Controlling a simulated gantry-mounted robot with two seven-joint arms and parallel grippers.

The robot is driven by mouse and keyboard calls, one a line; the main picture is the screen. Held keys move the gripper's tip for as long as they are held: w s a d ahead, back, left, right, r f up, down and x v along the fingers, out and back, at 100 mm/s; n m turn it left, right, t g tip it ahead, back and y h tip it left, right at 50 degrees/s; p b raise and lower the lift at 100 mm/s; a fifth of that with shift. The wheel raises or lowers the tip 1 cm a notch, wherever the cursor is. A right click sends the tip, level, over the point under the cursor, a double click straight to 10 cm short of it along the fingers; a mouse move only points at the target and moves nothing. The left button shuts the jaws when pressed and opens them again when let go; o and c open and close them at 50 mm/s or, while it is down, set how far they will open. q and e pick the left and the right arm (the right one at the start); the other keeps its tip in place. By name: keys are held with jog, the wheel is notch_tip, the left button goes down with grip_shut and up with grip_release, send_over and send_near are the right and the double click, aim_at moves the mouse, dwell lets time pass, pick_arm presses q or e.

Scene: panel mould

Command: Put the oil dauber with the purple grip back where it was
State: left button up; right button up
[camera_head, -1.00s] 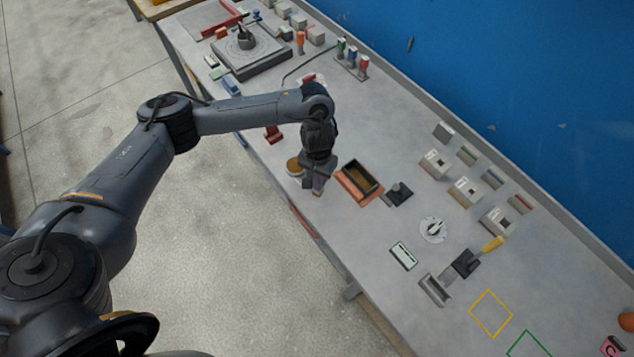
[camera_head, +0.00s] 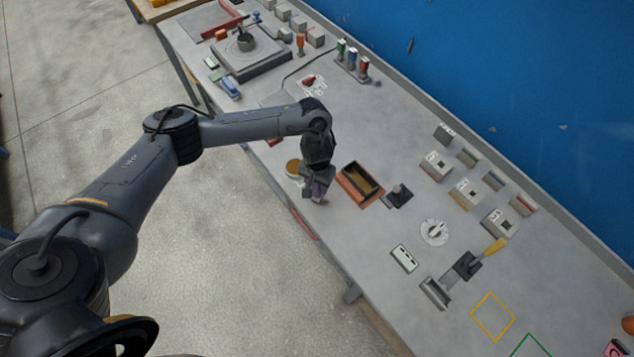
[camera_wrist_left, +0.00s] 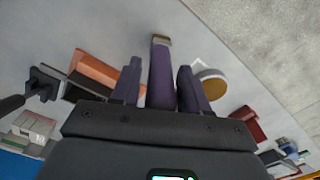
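The oil dauber (camera_wrist_left: 161,75) has a purple grip and a tan end. It sits between the two fingers of my left gripper (camera_wrist_left: 160,88), which is shut on it. In the head view my left gripper (camera_head: 318,188) holds the dauber low over the bench's front edge, left of the orange-brown open box. The dauber's tip points away from the gripper; I cannot tell whether it touches the bench. A round tan-topped disc (camera_head: 293,166) lies just left of the gripper and also shows in the wrist view (camera_wrist_left: 211,82). My right gripper is not in view.
The orange-brown box (camera_head: 347,190) with a dark inside stands right of the gripper, with a black knob block (camera_head: 398,195) beside it. A rack of coloured handles (camera_head: 351,62) stands farther back. Grey blocks (camera_head: 467,192) line the right. Bench behind the box is clear.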

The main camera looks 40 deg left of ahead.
pick_arm(q)
jog(key=shift+o, duration=0.9)
jog(key=shift+r, duration=0.1)
